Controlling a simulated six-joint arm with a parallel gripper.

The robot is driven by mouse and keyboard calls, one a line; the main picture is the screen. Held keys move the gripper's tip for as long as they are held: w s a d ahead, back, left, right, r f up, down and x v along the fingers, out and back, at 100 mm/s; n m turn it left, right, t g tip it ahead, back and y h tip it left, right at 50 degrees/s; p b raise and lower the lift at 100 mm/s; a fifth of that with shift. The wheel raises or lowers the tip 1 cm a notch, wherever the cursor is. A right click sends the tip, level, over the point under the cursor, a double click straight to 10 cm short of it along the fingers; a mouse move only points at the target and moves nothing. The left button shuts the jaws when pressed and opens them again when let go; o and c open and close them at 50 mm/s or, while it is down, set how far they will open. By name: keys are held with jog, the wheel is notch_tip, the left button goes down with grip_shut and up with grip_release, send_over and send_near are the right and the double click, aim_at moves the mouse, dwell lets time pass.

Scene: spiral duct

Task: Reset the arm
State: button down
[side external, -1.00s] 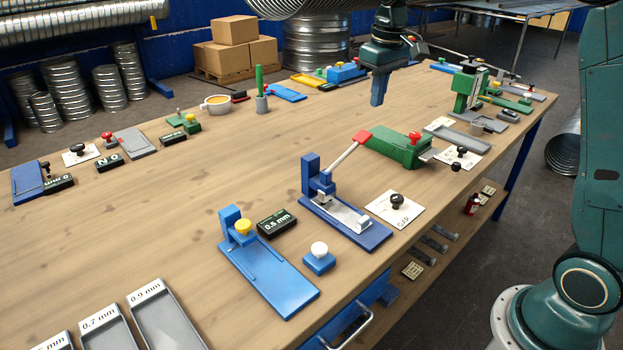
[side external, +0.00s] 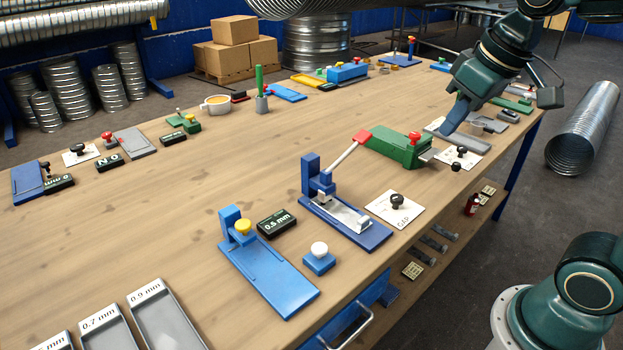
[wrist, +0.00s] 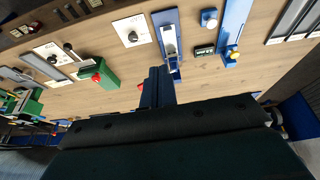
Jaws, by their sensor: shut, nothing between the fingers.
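My gripper (side external: 452,116) is over the right end of the workbench, with its blue fingers shut and nothing between them. The fingers point down and to the left, just beyond the green block fixture (side external: 398,147) with a red knob. In the wrist view my gripper (wrist: 158,72) points toward the bench, and its dark body covers much of the lower picture. The wooden bench top (side external: 130,225) lies below it. Whether the fingertips touch anything behind the green fixture is hard to tell, but they look apart from it.
A blue fixture with a red-tipped lever (side external: 345,215), a light blue fixture (side external: 265,270) and a GAP card (side external: 395,208) stand near the front edge. Grey trays (side external: 165,315) lie at front left. The bench middle is clear. A spiral duct (side external: 583,130) lies on the floor at right.

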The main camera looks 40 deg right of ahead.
jog(key=s+a+f+t, duration=0.1)
jog(key=s+f, duration=0.3)
jog(key=s, duration=0.4)
jog(key=shift+a, duration=0.25)
jog(key=shift+w, duration=0.1)
dwell(1.1)
